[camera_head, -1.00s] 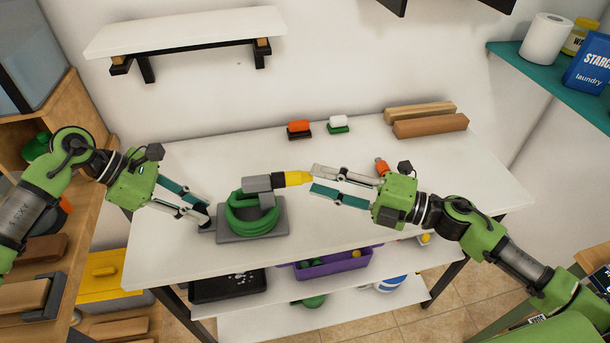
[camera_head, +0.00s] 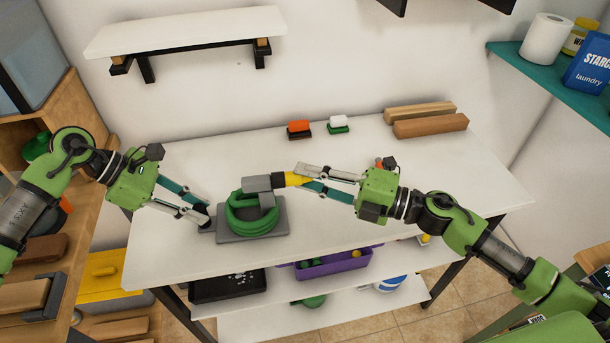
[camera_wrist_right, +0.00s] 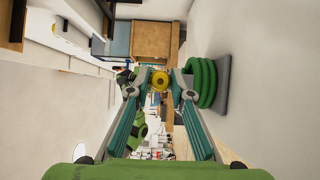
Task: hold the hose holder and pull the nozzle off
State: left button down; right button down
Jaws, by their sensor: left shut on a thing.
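The hose holder is a grey base (camera_head: 275,232) with a coiled green hose (camera_head: 250,222) and a grey block (camera_head: 257,184) on top, standing on the white table. A yellow nozzle (camera_head: 291,180) sticks out to the right from the block. My left gripper (camera_head: 205,222) is shut on the left edge of the holder's base. My right gripper (camera_head: 302,178) has its fingers on either side of the nozzle. In the right wrist view the nozzle (camera_wrist_right: 160,80) shows end-on between the spread fingertips, with the green hose (camera_wrist_right: 203,82) beside them. I see no clear grip on it.
An orange brush (camera_head: 299,129) and a white-and-green brush (camera_head: 338,124) stand at the table's back. Two wooden blocks (camera_head: 430,126) lie at back right. A small orange-topped object (camera_head: 379,162) is partly hidden behind my right gripper. The table's front right is clear.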

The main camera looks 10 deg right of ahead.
jog(key=shift+d, duration=0.1)
jog(key=shift+s+d, duration=0.2)
jog(key=shift+d, duration=2.55)
pick_arm(q)
jog(key=c, duration=1.7)
grip_release()
